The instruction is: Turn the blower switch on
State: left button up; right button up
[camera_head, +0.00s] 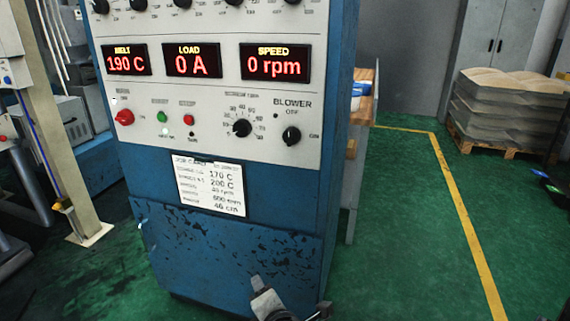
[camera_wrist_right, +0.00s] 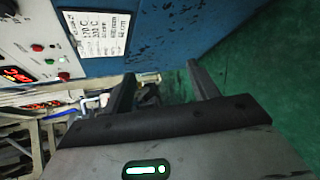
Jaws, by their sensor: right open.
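The blower switch (camera_head: 291,136) is a round black knob at the right end of the control panel (camera_head: 215,105). "BLOWER" and "OFF" are printed above it and "ON" to its right. I cannot tell which way its pointer faces. My right gripper (camera_head: 292,303) shows partly at the bottom of the head view, low in front of the blue cabinet and well below the switch. In the right wrist view the right gripper (camera_wrist_right: 162,86) is open, with nothing between its fingers. The blower switch is outside that view. My left gripper is not in view.
A scaled dial (camera_head: 242,128), a red knob (camera_head: 124,117) and lit displays (camera_head: 275,64) sit near the switch. A white job card (camera_head: 210,186) is on the cabinet below. A pale post (camera_head: 60,140) stands at left.

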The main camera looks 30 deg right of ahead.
jog(key=w+d+r+n+t+h+b, duration=0.2)
jog(key=w+d+r+n+t+h, duration=0.1)
jog(key=w+d+r+n+h, duration=0.4)
jog(key=n+t+h+b, duration=0.1)
jog(key=n+h+b, duration=0.1)
jog(key=n+h, duration=0.25)
send_near(290, 142)
jog(key=shift+m, duration=0.45)
jog(key=x, duration=0.8)
jog(key=shift+w+d+r, duration=0.25)
jog(key=shift+w+d, duration=0.2)
jog(key=shift+w, duration=0.1)
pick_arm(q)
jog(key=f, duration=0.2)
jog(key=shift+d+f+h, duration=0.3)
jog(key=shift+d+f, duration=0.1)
pick_arm(e)
jog(key=c, duration=1)
